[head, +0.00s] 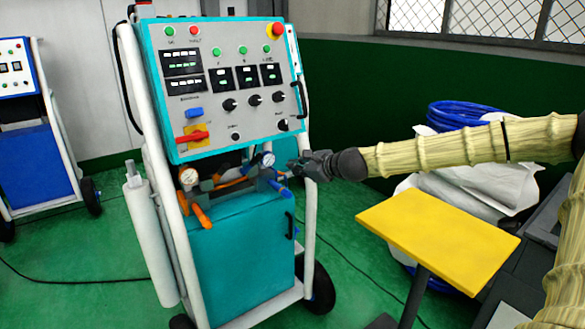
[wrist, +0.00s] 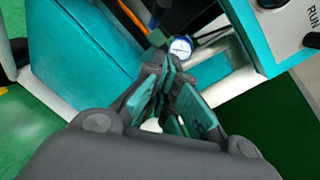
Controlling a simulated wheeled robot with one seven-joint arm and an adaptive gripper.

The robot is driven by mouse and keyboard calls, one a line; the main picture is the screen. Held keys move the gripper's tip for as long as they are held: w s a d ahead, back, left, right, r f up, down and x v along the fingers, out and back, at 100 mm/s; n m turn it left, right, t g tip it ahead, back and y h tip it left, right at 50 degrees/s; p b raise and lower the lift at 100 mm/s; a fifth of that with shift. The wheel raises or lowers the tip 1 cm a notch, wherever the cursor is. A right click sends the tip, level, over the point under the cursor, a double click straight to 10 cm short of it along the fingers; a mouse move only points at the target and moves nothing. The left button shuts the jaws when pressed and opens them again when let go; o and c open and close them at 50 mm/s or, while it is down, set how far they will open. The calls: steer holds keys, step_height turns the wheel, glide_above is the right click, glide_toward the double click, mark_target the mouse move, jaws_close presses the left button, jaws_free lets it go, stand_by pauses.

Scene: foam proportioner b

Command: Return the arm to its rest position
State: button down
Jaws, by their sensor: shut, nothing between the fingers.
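My arm, in a pale ribbed cover, reaches in from the right in the head view. My gripper (head: 292,167) is at its end, close to the front of the teal foam proportioner (head: 245,258), by the orange and blue valve handles. In the wrist view my gripper (wrist: 168,68) shows its fingers together with nothing held. A round white gauge (wrist: 180,48) is just beyond the fingertips. Whether the fingertips touch a valve handle cannot be told.
The control panel (head: 228,84) with knobs and buttons is above the gauges. A yellow plate on a post (head: 438,238) stands below my forearm. Blue hose coils (head: 458,115) and white sacks (head: 480,184) are behind it. A second blue machine (head: 38,165) stands at left.

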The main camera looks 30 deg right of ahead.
steer(key=shift+s+d+r, duration=0.15)
steer(key=shift+s+r, duration=0.05)
steer(key=shift+s, duration=0.25)
steer(key=s+a+f+n+g, duration=0.2)
steer(key=s+a+f+n, duration=0.15)
steer(key=f, duration=0.55)
steer(key=s+a+f+n+g, duration=0.25)
steer(key=a+f, duration=0.25)
steer(key=f, duration=0.3)
steer(key=s+a+f+n+g+h, duration=0.15)
steer(key=s+a+f+n, duration=0.35)
steer(key=s+f, duration=0.5)
steer(key=s+a+f+n+g+h, duration=0.1)
steer(key=s+a+f+n+g, duration=0.4)
steer(key=s+f, duration=0.55)
steer(key=s+a+f+n+g, duration=0.1)
steer(key=s+f+n, duration=0.3)
steer(key=s, duration=0.4)
steer(key=s+a+f+n+h, duration=0.1)
steer(key=s+f+n, duration=0.25)
steer(key=s, duration=0.45)
steer(key=s+a+f+n+g, duration=0.1)
steer(key=s+f+n, duration=0.25)
steer(key=s, duration=0.45)
step_height(320, 180, up, 14)
steer(key=p, duration=1.4)
steer(key=shift+w+p, duration=0.15)
steer(key=shift+p, duration=0.25)
